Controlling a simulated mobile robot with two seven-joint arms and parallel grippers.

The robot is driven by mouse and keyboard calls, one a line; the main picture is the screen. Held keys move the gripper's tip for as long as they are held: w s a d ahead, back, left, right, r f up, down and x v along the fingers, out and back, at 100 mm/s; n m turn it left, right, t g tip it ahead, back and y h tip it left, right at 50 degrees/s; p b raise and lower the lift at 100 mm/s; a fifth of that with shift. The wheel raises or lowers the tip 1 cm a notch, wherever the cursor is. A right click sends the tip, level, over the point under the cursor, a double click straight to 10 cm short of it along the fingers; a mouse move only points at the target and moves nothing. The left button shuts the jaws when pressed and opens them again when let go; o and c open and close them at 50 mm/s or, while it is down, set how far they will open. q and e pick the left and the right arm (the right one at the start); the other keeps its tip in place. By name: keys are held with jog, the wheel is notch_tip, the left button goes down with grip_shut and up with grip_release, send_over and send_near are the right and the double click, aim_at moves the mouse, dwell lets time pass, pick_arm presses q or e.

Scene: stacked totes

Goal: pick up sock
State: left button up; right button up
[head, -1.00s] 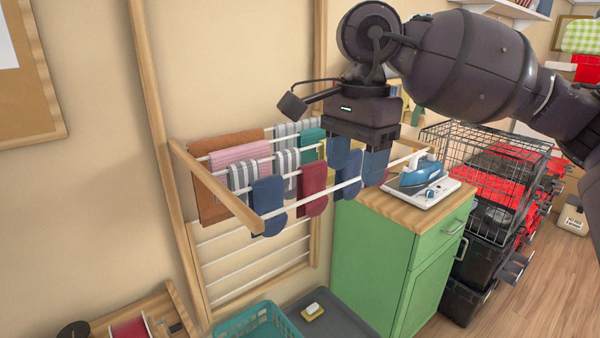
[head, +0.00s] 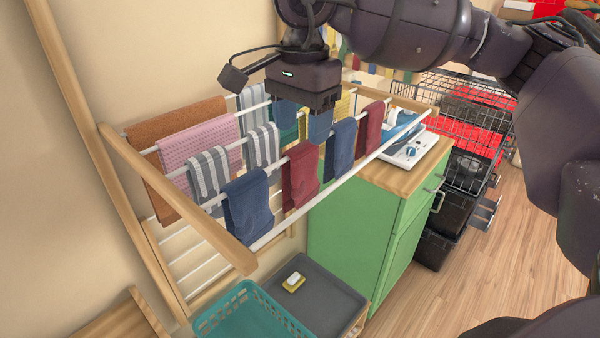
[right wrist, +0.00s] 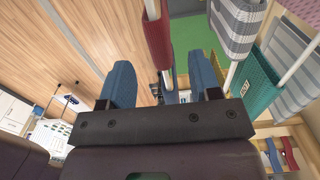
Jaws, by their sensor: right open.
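Several socks hang over the white rods of a wooden drying rack (head: 185,205). On the front rods are a navy sock (head: 249,205), a maroon sock (head: 300,175), another navy sock (head: 340,146) and another maroon sock (head: 369,128). Striped socks (head: 209,177) hang behind. My right gripper (head: 302,128) is open with blue fingers pointing down, above or behind the maroon and navy socks; exact depth is unclear. In the right wrist view, nothing is visibly held between its fingers (right wrist: 160,62); a maroon sock (right wrist: 158,35) hangs ahead. My left gripper is out of view.
A teal basket (head: 245,312) and a grey tray (head: 325,295) with a sponge (head: 293,282) sit below. Wire crates (head: 470,130) stand farther right. Brown and pink towels hang on the rack.

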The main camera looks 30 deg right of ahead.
aim_at(301, 145)
jog(key=shift+f, duration=0.9)
notch_tip(301, 145, down, 3)
jog(key=shift+s+a+f+p, duration=0.1)
jog(key=shift+a+f+p, duration=0.05)
jog(key=shift+p, duration=0.35)
jog(key=shift+f, duration=0.65)
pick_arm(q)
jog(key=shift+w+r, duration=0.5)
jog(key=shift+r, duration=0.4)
pick_arm(e)
jog(key=c, duration=1)
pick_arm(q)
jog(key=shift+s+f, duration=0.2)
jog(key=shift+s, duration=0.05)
